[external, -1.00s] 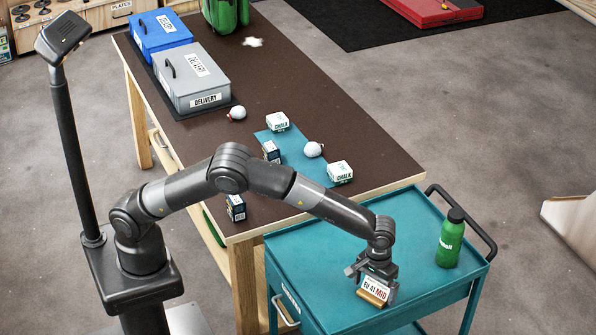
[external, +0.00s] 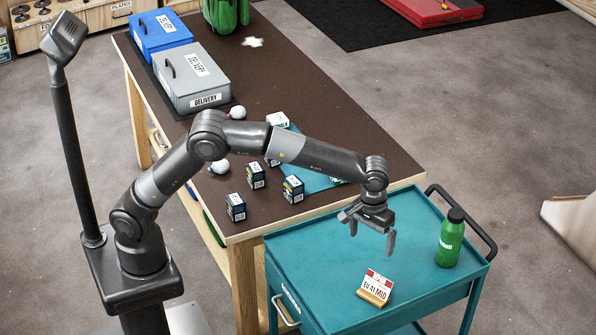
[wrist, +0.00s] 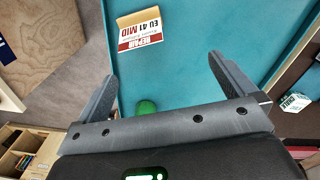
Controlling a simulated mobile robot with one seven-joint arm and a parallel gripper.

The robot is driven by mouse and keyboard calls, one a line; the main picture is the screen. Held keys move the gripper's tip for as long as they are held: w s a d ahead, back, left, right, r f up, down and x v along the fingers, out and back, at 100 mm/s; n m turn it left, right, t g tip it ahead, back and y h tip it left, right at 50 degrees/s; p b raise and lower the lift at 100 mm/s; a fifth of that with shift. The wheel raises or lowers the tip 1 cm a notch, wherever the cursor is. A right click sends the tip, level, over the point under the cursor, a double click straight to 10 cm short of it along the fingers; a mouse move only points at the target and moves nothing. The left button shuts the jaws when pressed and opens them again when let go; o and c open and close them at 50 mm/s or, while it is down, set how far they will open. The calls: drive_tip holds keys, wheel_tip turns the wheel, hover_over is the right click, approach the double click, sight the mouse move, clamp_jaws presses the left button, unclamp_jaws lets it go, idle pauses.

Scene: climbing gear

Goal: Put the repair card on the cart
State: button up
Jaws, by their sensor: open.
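The repair card (external: 376,288), white and red with "EU 41 MID" on it, stands in a small wooden holder on the teal cart (external: 320,270), near its front edge. In the wrist view the card (wrist: 143,30) lies beyond the fingertips, on the teal cart top (wrist: 190,70). My gripper (external: 370,228) is open and empty, raised above the cart and apart from the card. In the wrist view its two fingers (wrist: 165,80) are spread wide with nothing between them touching.
A green bottle (external: 451,238) stands at the cart's right end beside the handle. The brown table (external: 330,120) behind holds small dark boxes (external: 293,189), a grey delivery case (external: 195,78) and a blue case (external: 160,32). The cart's middle is clear.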

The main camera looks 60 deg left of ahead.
drive_tip(key=s+a+r+m+t, duration=0.1)
drive_tip(key=s+a+r, duration=0.25)
drive_tip(key=a, duration=0.45)
drive_tip(key=s+a+r+h, duration=0.1)
drive_tip(key=s+a+r, duration=0.1)
drive_tip(key=a+r, duration=0.45)
drive_tip(key=s+a+r+m+t, duration=0.1)
drive_tip(key=s+a+r, duration=0.2)
drive_tip(key=a, duration=0.7)
drive_tip(key=s+a+f+m+t, duration=0.1)
drive_tip(key=s+a+f, duration=0.1)
drive_tip(key=s+a, duration=0.5)
drive_tip(key=s+a+f+m+t+y, duration=0.1)
drive_tip(key=s+a+f+t, duration=0.1)
drive_tip(key=s+a, duration=0.6)
drive_tip(key=s, duration=0.6)
drive_tip(key=shift+s+a, duration=0.1)
idle(3.3)
